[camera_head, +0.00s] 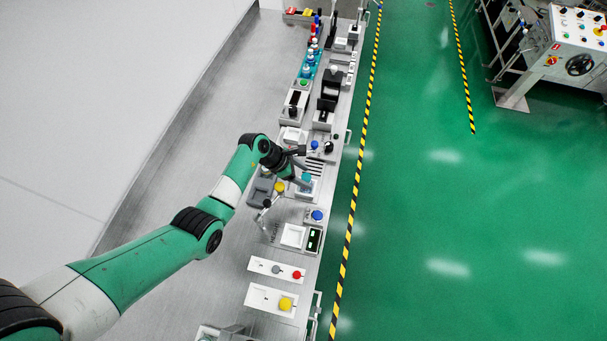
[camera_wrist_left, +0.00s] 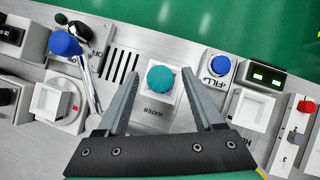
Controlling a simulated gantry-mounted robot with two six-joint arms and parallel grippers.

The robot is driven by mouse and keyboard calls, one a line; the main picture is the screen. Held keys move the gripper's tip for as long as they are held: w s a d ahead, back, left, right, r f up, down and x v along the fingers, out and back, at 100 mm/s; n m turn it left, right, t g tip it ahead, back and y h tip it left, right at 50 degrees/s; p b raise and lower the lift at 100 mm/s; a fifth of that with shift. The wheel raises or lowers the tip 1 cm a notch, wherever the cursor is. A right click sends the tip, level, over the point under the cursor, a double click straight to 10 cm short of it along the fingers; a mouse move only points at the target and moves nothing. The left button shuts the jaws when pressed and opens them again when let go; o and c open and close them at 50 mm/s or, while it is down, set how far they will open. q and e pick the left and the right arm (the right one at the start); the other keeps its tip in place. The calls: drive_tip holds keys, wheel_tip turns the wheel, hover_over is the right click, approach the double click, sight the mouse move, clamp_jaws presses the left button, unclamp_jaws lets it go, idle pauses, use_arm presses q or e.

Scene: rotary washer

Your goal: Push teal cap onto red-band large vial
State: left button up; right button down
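My left gripper (camera_head: 300,175) reaches over the workbench, and its two fingers also show in the left wrist view (camera_wrist_left: 163,88). They are spread open with nothing between the tips. A teal round cap-like piece (camera_wrist_left: 160,79) sits on a white square base beside the word WATER, ahead of and between the fingers; it also shows in the head view (camera_head: 306,177). I cannot tell whether it is a loose cap or a button. Small bottles (camera_head: 313,42) with red and blue parts stand at the far end; no red-band vial can be made out. My right gripper is not in view.
A blue knob (camera_wrist_left: 219,65) marked FILL lies right of the teal piece. A lever with a blue knob (camera_wrist_left: 65,43) rises at left. A green-lit display (camera_wrist_left: 266,77) is at right. Green floor lies beyond the bench.

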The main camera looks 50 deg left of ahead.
use_arm(q)
drive_tip(key=p+v, duration=0.3)
drive_tip(key=v, duration=0.8)
drive_tip(key=shift+s+r+p, duration=0.2)
drive_tip(key=shift+r+p, duration=0.05)
drive_tip(key=shift+p, duration=0.1)
